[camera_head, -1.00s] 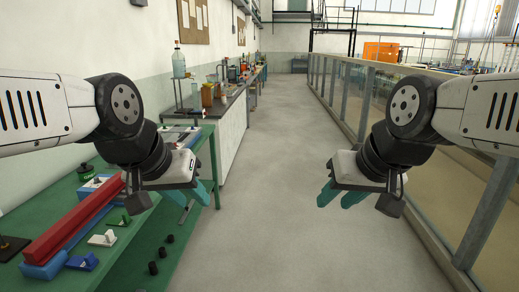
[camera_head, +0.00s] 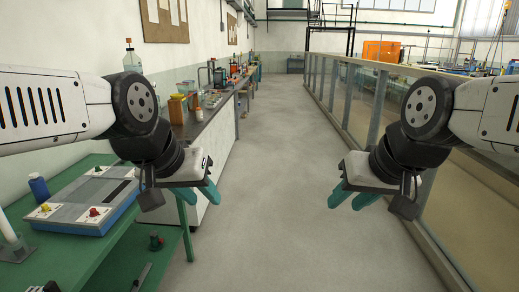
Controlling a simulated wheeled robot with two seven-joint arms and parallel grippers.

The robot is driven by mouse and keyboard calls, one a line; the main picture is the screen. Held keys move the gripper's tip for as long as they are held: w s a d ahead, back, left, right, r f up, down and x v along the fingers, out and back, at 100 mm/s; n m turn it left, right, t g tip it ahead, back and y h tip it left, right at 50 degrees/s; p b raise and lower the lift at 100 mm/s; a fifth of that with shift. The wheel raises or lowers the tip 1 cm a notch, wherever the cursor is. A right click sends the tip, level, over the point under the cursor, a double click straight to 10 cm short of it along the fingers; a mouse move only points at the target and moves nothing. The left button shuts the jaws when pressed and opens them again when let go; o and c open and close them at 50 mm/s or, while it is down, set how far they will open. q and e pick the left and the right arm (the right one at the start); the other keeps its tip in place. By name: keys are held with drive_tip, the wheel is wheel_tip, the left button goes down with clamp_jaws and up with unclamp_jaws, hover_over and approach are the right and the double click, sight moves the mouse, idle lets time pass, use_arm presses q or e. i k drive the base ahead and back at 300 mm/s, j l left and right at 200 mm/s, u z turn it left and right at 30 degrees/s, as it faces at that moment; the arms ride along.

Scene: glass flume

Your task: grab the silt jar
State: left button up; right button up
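I cannot pick out a silt jar for certain. A clear glass bottle (camera_head: 131,62) stands upright at the left by the wall, partly hidden behind my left arm. A small yellow-brown container (camera_head: 177,108) sits at the near end of the long bench, too small to identify. My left gripper (camera_head: 198,194) has teal fingers spread apart, is empty, and hangs by the green table's right edge. My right gripper (camera_head: 352,198) is also open and empty, over the aisle near the glass flume (camera_head: 392,92). Neither gripper touches anything.
A green table (camera_head: 70,262) at the left holds a grey-blue control box (camera_head: 92,205) and a blue bottle (camera_head: 39,187). The long bench (camera_head: 222,120) runs along the left wall. The grey floor aisle (camera_head: 272,170) ahead is clear, with the flume along its right.

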sight(199, 114)
drive_tip(key=i, duration=2.1)
drive_tip(key=i+u, duration=0.3)
drive_tip(key=i, duration=0.25)
drive_tip(key=i+l+u, duration=0.1)
drive_tip(key=i+u, duration=0.2)
drive_tip(key=i, duration=0.25)
drive_tip(key=i+l+u, duration=0.3)
drive_tip(key=i, duration=0.25)
drive_tip(key=i+j+u, duration=0.1)
drive_tip(key=i+u, duration=0.75)
drive_tip(key=i, duration=0.15)
drive_tip(key=l, duration=0.05)
